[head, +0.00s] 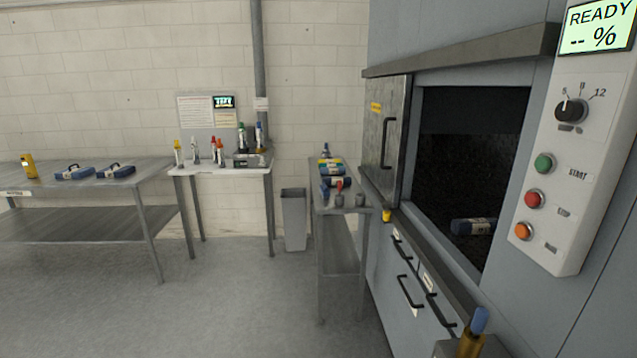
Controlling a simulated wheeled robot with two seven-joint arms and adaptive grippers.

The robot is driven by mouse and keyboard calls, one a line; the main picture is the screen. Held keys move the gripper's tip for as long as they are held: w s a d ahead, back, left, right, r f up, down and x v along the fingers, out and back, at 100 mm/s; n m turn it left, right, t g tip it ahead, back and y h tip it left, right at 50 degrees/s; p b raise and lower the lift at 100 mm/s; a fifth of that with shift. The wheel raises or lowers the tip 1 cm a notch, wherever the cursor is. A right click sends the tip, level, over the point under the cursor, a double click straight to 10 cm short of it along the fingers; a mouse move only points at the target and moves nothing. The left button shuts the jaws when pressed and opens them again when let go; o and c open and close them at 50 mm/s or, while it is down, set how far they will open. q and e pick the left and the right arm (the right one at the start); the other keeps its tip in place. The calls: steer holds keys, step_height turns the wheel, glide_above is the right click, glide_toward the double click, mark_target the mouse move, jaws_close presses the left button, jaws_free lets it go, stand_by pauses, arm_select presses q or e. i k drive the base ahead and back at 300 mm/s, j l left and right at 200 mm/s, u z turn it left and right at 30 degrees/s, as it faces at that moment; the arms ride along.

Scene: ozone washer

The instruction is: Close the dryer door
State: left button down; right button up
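The dryer door (392,140) is a grey metal panel with a long black vertical handle (387,143) and a small yellow label. It stands open at the left side of the dryer's dark opening (475,130). A dark blue item with a pale label (472,226) lies inside the chamber, near the lower right of the opening. Neither of my grippers is in view.
A white control panel (570,150) with a READY display is at right. A narrow metal table (338,260) with tools stands left of the dryer. A yellow item with a blue top (473,335) is at the bottom. Floor (230,305) at centre left is clear.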

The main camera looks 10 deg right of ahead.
mark_target(388, 98)
steer(key=i+u, duration=0.1)
steer(key=i, duration=1.5)
steer(key=i+j+z, duration=0.2)
steer(key=i+z, duration=0.25)
steer(key=i, duration=0.25)
steer(key=i+j+z, duration=0.45)
steer(key=i, duration=0.2)
steer(key=i+j+z, duration=0.5)
steer(key=i+j, duration=0.05)
steer(key=j, duration=0.05)
